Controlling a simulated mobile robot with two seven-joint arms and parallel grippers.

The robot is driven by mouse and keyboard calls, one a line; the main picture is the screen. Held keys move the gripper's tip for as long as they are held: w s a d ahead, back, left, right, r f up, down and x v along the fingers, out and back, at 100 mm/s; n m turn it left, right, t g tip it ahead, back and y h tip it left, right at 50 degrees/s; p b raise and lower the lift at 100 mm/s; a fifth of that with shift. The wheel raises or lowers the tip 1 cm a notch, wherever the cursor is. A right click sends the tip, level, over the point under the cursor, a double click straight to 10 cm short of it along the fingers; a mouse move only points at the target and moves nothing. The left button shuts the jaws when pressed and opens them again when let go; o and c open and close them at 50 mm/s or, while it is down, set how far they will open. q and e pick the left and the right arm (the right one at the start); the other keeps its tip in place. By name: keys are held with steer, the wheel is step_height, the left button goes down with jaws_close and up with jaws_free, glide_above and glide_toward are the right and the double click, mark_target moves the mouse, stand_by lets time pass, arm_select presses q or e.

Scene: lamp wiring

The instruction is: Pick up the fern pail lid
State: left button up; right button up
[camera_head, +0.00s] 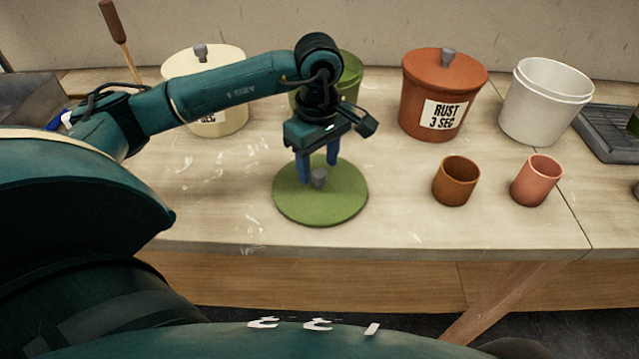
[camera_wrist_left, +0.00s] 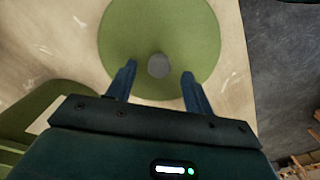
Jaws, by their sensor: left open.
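The fern pail lid (camera_head: 345,203) is a flat green disc lying on the table, with a grey knob (camera_head: 319,178) at its middle. It also shows in the left wrist view (camera_wrist_left: 200,30), with the round grey knob (camera_wrist_left: 158,65) there between the fingers. My left gripper (camera_head: 318,177) is open, pointing down over the lid, with its blue fingertips on either side of the knob. I cannot tell whether they touch it. The green pail (camera_head: 350,75) stands behind my left wrist, partly hidden by it. My right gripper is not in view.
A cream lidded pail (camera_head: 205,70) stands at the back left. A rust lidded pail (camera_head: 440,85) and a white open pail (camera_head: 540,110) stand at the back right. Two small cups, brown (camera_head: 456,182) and pinkish (camera_head: 536,181), stand right of the lid. The table left of the lid is clear.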

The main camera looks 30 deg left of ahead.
mark_target(319, 173)
arm_select(q)
step_height(319, 173, down, 3)
steer(key=shift+w+f, duration=0.1)
steer(key=shift+f, duration=0.1)
steer(key=c, duration=1.1)
